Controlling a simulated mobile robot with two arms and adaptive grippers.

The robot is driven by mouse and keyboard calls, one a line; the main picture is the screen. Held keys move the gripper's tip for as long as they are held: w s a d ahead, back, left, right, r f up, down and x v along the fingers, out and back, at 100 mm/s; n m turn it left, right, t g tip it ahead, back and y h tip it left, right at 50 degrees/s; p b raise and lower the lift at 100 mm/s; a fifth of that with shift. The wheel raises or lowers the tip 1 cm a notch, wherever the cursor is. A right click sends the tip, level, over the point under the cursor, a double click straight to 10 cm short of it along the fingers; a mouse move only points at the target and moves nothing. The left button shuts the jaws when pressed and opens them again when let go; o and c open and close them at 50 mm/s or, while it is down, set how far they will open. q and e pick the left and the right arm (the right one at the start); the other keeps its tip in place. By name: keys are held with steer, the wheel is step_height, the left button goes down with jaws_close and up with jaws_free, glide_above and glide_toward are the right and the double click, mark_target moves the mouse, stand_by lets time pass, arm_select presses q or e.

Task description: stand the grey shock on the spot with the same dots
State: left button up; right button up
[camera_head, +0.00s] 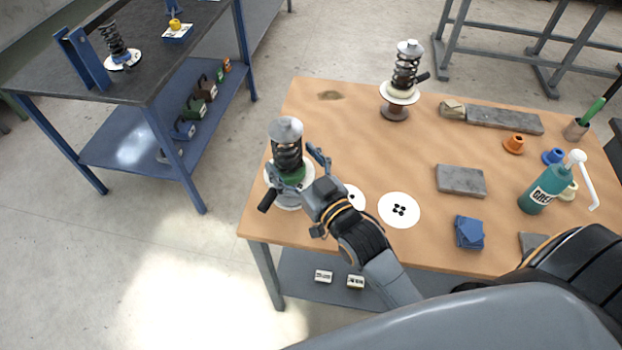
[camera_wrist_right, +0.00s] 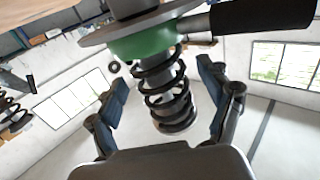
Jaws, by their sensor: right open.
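A shock with a grey cap, black spring and green collar (camera_head: 288,172) stands upright at the table's left end, on or over a white plate. My right gripper (camera_head: 303,168) is open around it. In the right wrist view the fingers (camera_wrist_right: 170,100) lie either side of the black spring (camera_wrist_right: 165,90), below the green collar in the picture. Another shock with a pale cap and cream lower plate (camera_head: 405,75) stands on a brown base at the back. A white disc with several black dots (camera_head: 399,210) is bare. A second white disc (camera_head: 354,196) is partly hidden by my arm. My left gripper is not in view.
A grey block (camera_head: 460,181), blue pads (camera_head: 468,232) and a green bottle (camera_head: 547,187) are on the right. A long grey bar (camera_head: 505,120) lies at the back. A dark bench (camera_head: 140,80) at left holds another shock (camera_head: 118,48). The table's middle is largely clear.

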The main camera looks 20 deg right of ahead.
steer(key=s+d+b, duration=0.1)
steer(key=s+d, duration=0.1)
steer(key=s, duration=0.8)
